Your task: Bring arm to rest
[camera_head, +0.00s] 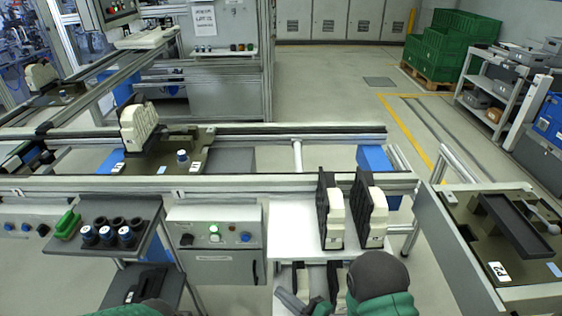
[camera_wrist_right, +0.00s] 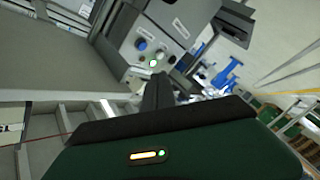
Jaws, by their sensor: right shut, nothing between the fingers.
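My right arm comes in at the bottom right of the head view, with a dark rounded joint and a green link. My right gripper (camera_head: 288,299) is low at the bottom edge, in front of the white shelf stand, and partly cut off. In the right wrist view its dark fingers (camera_wrist_right: 157,88) are together, with nothing between them. They point towards the grey control box (camera_wrist_right: 160,35) with its lit green button. Of my left arm, only a green part shows at the bottom left edge of the head view; its gripper is out of sight.
The conveyor rail (camera_head: 240,184) runs across ahead. Two black and cream parts (camera_head: 333,215) (camera_head: 370,213) stand on the white stand (camera_head: 290,228). A grey shelf (camera_head: 92,250) holds blue-topped pieces at left. A station marked P2 (camera_head: 462,262) is at right. Open floor lies beyond the rail.

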